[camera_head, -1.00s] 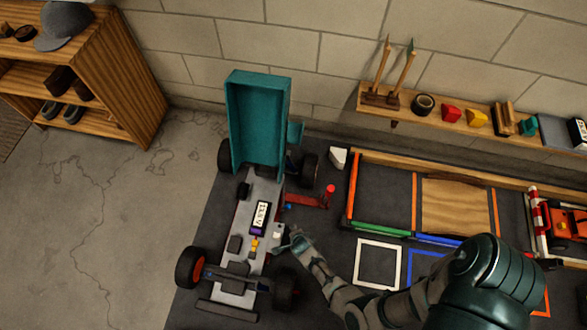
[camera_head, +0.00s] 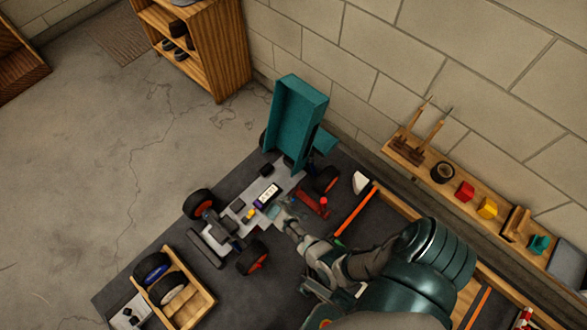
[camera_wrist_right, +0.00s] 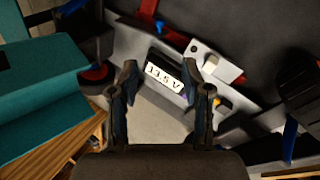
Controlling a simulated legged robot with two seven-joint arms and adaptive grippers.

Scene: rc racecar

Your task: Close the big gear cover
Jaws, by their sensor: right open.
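The racecar (camera_head: 250,205) sits on a dark mat with its pale chassis exposed. A large teal cover (camera_head: 296,118) stands raised at the car's wall end; it also fills the left of the right wrist view (camera_wrist_right: 45,90). I cannot tell a separate big gear cover for certain. A battery labelled 13.5 V (camera_head: 267,195) lies on the chassis; it also shows in the wrist view (camera_wrist_right: 163,74). My right gripper (camera_wrist_right: 168,85) is open and empty over the chassis, its fingers either side of the battery label in view. In the head view my right gripper (camera_head: 283,212) is at the car's right side. My left gripper is not in view.
A wooden box with wheels (camera_head: 204,298) stands at the bottom left. A red lever-like part (camera_head: 312,201) is beside the car. A wall shelf (camera_head: 411,166) with tools and blocks runs along the right. The floor left of the mat is clear.

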